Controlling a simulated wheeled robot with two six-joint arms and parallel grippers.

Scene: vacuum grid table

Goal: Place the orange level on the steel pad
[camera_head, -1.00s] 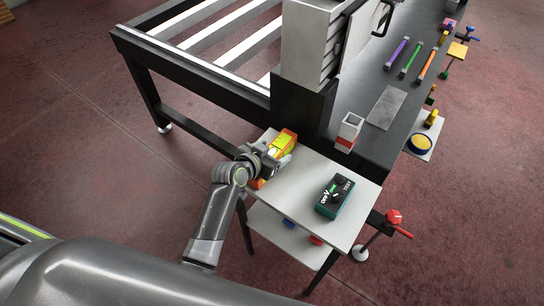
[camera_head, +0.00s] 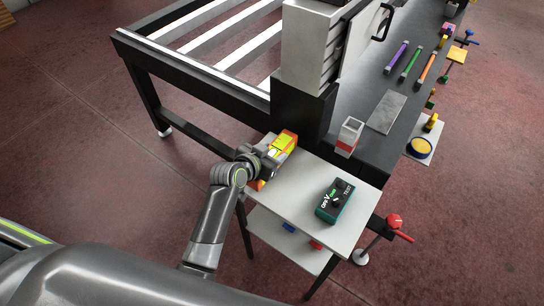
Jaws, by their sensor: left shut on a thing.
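The orange level (camera_head: 426,68), a slim bar with grey ends, lies on the dark table top at the right, the rightmost of three bars. The steel pad (camera_head: 387,111), a bare grey plate, lies on the same table nearer to me. My left gripper (camera_head: 266,168) is at the left end of the small white side table, far from the level. It is shut on an orange and yellow boxy device (camera_head: 284,142), and the arm partly hides it. My right gripper is not in view.
A green and black device (camera_head: 335,201) sits on the white side table (camera_head: 300,190). A red and white box (camera_head: 348,136) stands at the dark table's edge. Purple (camera_head: 396,56) and green (camera_head: 411,64) bars lie left of the level. A grey cabinet (camera_head: 310,50) rises behind the gripper.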

